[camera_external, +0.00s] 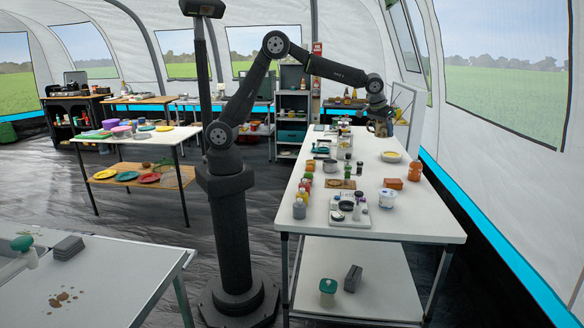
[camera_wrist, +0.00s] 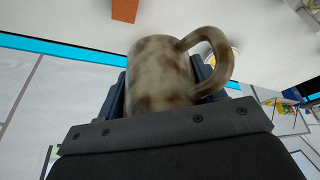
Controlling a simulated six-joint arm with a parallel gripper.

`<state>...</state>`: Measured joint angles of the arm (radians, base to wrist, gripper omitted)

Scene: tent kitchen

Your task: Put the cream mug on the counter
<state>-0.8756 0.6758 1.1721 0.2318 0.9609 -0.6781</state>
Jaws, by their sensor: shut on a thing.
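The cream mug (camera_wrist: 160,75) has brown blotches and fills the middle of the wrist view, with its handle to the right. My gripper (camera_wrist: 158,92) is shut on it, with a dark finger on either side of the body. In the external view my gripper (camera_external: 378,114) is at the far right end of the long white counter (camera_external: 400,222), with the mug (camera_external: 378,128) small and dark below it. I cannot tell from this view whether the mug touches the counter.
The counter carries several jars and bottles (camera_external: 300,207), a yellow bowl (camera_external: 391,156), a white tub (camera_external: 388,198), an orange-brown block (camera_external: 392,184) and an orange bottle (camera_external: 415,170). Bare surface lies along its near right part. A shelf unit (camera_external: 291,108) stands behind.

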